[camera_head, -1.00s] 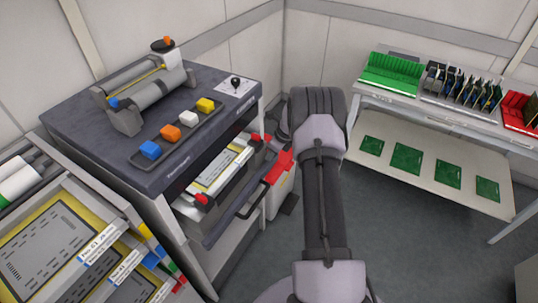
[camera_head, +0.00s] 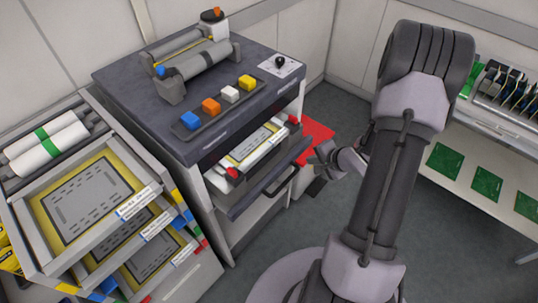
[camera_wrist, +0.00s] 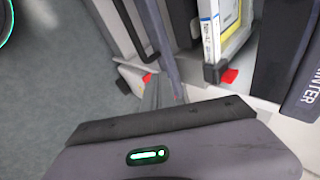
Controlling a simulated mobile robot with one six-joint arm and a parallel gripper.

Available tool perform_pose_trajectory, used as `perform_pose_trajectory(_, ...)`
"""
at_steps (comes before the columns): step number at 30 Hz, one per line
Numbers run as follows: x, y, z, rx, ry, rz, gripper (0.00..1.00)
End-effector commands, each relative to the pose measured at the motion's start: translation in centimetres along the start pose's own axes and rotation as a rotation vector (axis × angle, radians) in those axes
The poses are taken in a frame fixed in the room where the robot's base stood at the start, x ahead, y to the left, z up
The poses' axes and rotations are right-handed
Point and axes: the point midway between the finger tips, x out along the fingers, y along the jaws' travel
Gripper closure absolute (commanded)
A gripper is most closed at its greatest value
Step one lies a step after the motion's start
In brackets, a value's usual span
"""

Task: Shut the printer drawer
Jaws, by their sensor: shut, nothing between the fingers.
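The printer (camera_head: 150,110) is a dark-topped cabinet in the head view. Its drawer (camera_head: 243,190) is pulled out at the front, with a dark front and a bar handle (camera_head: 281,182). A yellow-edged stencil frame (camera_head: 252,146) lies inside. My gripper (camera_head: 322,153) is shut and empty, just right of the drawer front; contact cannot be told. In the wrist view my fingertips (camera_wrist: 165,88) show near the end of the drawer front (camera_wrist: 162,45), with the black handle (camera_wrist: 136,28) beyond. My wrist housing hides the lower part of that view.
A rack of stencil trays (camera_head: 90,200) stands left of the printer. A red surface (camera_head: 316,132) lies behind my gripper. A table with green boards (camera_head: 486,181) is at the right. Grey floor (camera_head: 340,108) is open between them.

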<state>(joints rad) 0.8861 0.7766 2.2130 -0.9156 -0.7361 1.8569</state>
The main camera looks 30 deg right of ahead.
Motion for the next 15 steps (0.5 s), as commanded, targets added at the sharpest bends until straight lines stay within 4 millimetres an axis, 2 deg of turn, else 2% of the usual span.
perform_pose_trajectory(1, -0.7, -0.4, 3.0, -0.041, -0.079, -0.048, 1.0)
perform_pose_trajectory(3, -1.6, -0.9, 5.9, -0.08, -0.162, -0.098, 1.0)
perform_pose_trajectory(4, -1.7, -1.1, 6.6, -0.088, -0.181, -0.11, 1.0)
perform_pose_trajectory(8, -0.6, -1.1, 7.6, -0.098, -0.202, -0.122, 1.0)
perform_pose_trajectory(15, 4.6, -1.5, 8.6, -0.101, -0.201, -0.122, 1.0)
